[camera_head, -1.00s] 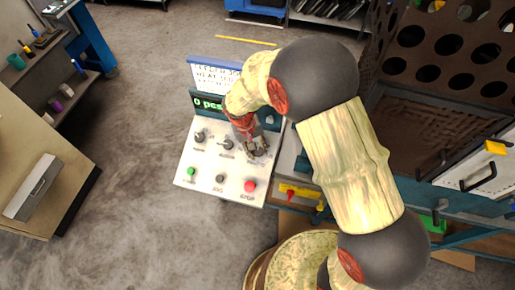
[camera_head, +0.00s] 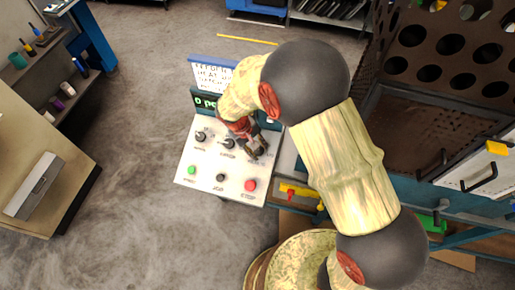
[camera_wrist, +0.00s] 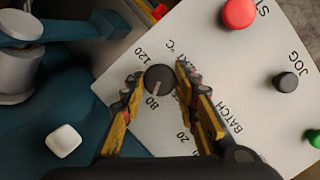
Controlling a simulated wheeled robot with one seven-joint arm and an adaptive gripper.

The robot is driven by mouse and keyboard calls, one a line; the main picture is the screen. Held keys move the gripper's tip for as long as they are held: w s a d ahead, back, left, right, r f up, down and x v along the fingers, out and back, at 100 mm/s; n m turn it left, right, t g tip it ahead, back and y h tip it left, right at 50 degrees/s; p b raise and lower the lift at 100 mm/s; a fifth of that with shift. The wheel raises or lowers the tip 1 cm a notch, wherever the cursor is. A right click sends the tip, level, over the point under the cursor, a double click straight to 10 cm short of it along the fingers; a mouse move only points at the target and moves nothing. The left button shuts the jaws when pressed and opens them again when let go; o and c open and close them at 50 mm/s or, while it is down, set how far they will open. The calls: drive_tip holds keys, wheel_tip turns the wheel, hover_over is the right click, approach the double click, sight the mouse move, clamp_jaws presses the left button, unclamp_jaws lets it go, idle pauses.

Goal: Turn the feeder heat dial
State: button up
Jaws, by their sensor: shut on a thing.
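The heat dial (camera_wrist: 160,80) is a round dark knob on the white control panel (camera_head: 205,172). In the wrist view it sits between the two fingertips of my gripper (camera_wrist: 161,76), which is shut on it. A pale pointer line on the dial points toward the printed 80; 120 and 20 are printed to either side, and part of the scale is covered by the fingers. In the head view my gripper (camera_head: 257,147) is over the panel's upper right, and it hides the dial there.
Two more dark knobs, one of them (camera_head: 200,137), sit left of my gripper. A green button (camera_head: 192,170), a dark jog button (camera_head: 220,177) and a red button (camera_head: 250,185) line the panel's lower edge. A green-lettered display (camera_head: 205,101) stands behind.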

drive_tip(key=o, duration=1.1)
drive_tip(key=shift+o, duration=0.3)
drive_tip(key=shift+r, duration=0.1)
drive_tip(key=v, duration=1.1)
drive_tip(key=shift+r, duration=0.4)
drive_tip(key=shift+a, duration=0.1)
